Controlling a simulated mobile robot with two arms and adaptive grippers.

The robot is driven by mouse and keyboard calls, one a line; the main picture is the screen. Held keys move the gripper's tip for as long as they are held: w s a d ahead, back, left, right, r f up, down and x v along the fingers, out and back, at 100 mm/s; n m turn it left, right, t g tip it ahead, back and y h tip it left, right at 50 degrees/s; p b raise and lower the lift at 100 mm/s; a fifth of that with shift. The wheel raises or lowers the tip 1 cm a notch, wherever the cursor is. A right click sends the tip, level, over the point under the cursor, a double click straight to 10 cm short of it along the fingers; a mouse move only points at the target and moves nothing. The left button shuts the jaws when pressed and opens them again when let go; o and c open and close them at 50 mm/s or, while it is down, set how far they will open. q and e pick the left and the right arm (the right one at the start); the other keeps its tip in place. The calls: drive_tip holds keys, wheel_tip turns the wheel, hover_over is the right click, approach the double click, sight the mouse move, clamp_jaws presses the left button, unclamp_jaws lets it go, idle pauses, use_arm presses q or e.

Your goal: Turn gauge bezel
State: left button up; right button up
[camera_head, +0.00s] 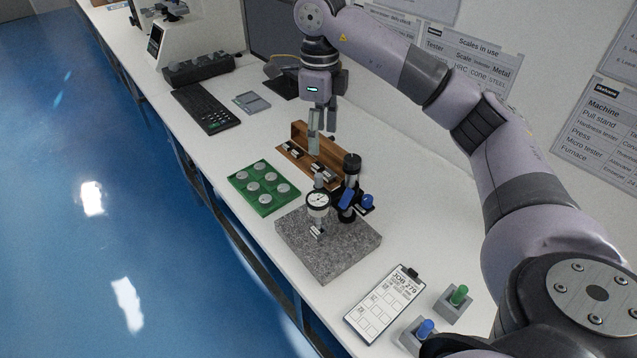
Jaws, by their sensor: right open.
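The dial gauge (318,200) has a round white face in a dark bezel. It is held by a black stand (350,185) with blue knobs, on a grey speckled granite plate (335,262). My right gripper (322,132) points down above the wooden box, behind the gauge and apart from it. Its fingers are apart and nothing shows between them. The gauge's face points up toward the camera. The pointer's exact reading is too small to tell. My left gripper is not in view.
A green tray (240,180) of round metal pieces lies left of the plate. An open wooden box (327,152) stands behind. A clipboard (362,318), a green-handled block (454,303) and a blue-handled block (416,336) are in front.

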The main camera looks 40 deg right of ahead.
wheel_tip(320, 180, down, 2)
drive_tip(key=s+a, duration=0.1)
drive_tip(key=p, duration=0.3)
hover_over(319, 198)
wheel_tip(319, 198, down, 11)
drive_tip(key=shift+s, duration=0.15)
wheel_tip(319, 198, down, 2)
drive_tip(key=shift+f, duration=0.75)
drive_tip(key=c, duration=0.9)
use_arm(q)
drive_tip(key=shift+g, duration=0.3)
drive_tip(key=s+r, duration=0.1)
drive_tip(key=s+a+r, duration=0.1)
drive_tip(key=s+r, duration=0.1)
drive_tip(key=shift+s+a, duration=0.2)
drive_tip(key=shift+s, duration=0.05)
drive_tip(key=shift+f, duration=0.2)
use_arm(e)
drive_tip(key=shift+f+m, duration=0.1)
drive_tip(key=shift+m, duration=0.2)
